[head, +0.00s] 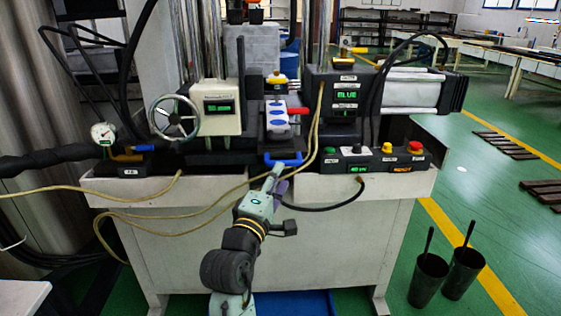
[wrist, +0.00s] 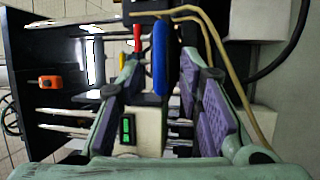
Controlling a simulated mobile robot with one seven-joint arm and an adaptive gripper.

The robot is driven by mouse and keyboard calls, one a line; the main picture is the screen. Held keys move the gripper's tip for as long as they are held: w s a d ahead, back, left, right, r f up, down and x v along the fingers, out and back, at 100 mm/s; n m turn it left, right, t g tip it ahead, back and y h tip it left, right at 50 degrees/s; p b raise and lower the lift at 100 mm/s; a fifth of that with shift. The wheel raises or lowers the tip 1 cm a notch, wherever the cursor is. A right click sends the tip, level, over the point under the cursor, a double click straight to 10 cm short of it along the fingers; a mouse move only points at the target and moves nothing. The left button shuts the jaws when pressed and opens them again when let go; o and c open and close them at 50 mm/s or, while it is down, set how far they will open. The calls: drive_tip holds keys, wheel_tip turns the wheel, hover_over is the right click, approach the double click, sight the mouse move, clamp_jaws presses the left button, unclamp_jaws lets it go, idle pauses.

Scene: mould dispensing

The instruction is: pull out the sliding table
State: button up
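The sliding table (head: 277,145) is a dark block in the middle of the machine, with a blue handle (head: 283,162) at its front. A white mould with blue ovals (head: 277,119) sits above the handle. My gripper (head: 277,172) is at the handle, reaching up from below. In the wrist view, the two purple-padded fingers (wrist: 160,70) are spread apart, with the blue handle (wrist: 160,57) between their tips. Gaps show on both sides of the handle, so the gripper is open and holds nothing. The fingertips are partly hidden in the head view.
A red lever (head: 298,111) sticks out right of the mould. A button panel (head: 375,160) stands on the right of the bench, a handwheel (head: 174,117) on the left. Yellowish hoses (head: 215,203) hang near my arm.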

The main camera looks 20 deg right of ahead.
drive_tip(key=p+x, duration=0.1)
drive_tip(key=x, duration=0.5)
drive_tip(key=shift+w+r, duration=0.1)
drive_tip(key=shift+c, duration=0.2)
clamp_jaws()
idle(0.5)
